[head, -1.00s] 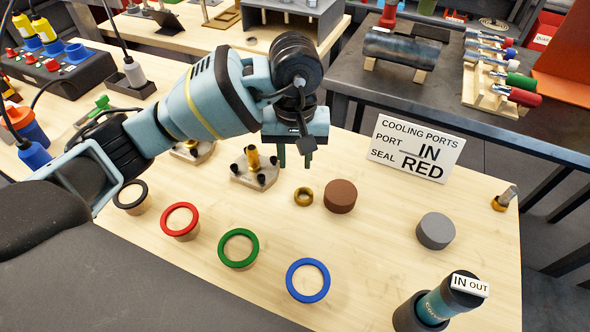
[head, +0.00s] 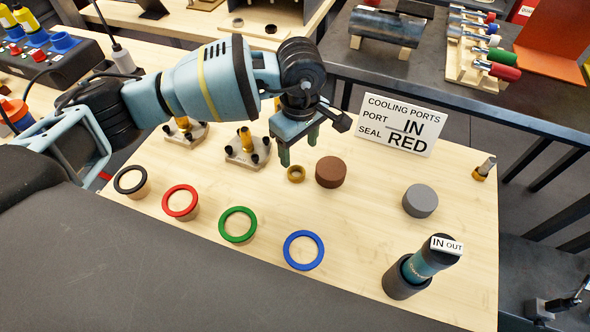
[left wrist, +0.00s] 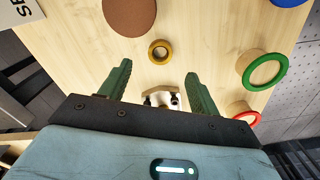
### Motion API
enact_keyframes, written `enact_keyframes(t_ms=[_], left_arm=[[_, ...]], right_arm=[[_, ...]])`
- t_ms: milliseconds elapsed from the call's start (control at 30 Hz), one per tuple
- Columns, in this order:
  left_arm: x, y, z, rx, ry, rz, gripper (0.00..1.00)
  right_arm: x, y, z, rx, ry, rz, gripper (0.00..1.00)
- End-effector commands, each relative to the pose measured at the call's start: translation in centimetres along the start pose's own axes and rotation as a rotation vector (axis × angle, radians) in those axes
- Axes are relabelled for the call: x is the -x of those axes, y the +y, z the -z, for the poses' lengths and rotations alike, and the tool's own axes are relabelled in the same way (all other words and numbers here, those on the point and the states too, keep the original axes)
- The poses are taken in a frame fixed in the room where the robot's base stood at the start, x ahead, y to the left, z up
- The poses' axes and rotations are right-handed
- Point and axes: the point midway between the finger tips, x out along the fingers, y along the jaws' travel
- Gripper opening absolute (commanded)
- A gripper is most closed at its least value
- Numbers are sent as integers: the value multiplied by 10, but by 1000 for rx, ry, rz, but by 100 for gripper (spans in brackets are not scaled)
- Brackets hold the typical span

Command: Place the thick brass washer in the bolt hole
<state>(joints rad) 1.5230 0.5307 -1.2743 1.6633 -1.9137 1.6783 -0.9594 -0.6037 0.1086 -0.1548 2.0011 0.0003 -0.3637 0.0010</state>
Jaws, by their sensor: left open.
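A thick brass ring, the washer (head: 296,174), lies flat on the wooden table; it also shows in the left wrist view (left wrist: 160,51). My left gripper (head: 298,153) is open and empty, close to the washer in the head view. In the left wrist view its two green fingers (left wrist: 158,70) point toward the washer, which lies ahead of the fingertips and between their lines. The fingers do not touch it. A dark and teal motor (head: 428,264) with an IN OUT label leans in a black holder at the right front. I cannot make out a bolt hole. My right gripper is out of view.
A brown disc (head: 331,172) sits just right of the washer, and a grey disc (head: 420,201) farther right. Black, red, green (head: 238,225) and blue (head: 303,250) rings line the front. Brass-post fixtures (head: 247,148) stand behind. A sign (head: 402,125) stands at the back.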

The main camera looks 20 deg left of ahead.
Motion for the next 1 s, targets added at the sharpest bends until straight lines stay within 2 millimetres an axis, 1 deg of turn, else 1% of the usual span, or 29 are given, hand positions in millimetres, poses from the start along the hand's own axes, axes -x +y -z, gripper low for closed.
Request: enact_keyframes(t_ms=[100, 267, 500, 667, 767, 900, 1000], left_arm=[[-2, 0, 0, 33, 0, -1, 62], [-6, 0, -1, 33, -1, 1, 62], [-28, 0, 0, 31, -1, 2, 62], [-30, 0, 0, 30, 0, 1, 62], [-39, -1, 2, 32, -1, 3, 62], [-59, -2, 5, 32, -1, 3, 62], [-72, -2, 5, 31, -1, 2, 62]], right_arm=[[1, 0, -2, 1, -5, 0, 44], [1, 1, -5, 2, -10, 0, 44], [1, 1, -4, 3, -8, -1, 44], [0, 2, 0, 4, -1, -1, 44], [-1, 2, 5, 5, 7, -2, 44], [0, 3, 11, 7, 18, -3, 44], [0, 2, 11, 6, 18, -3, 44]])
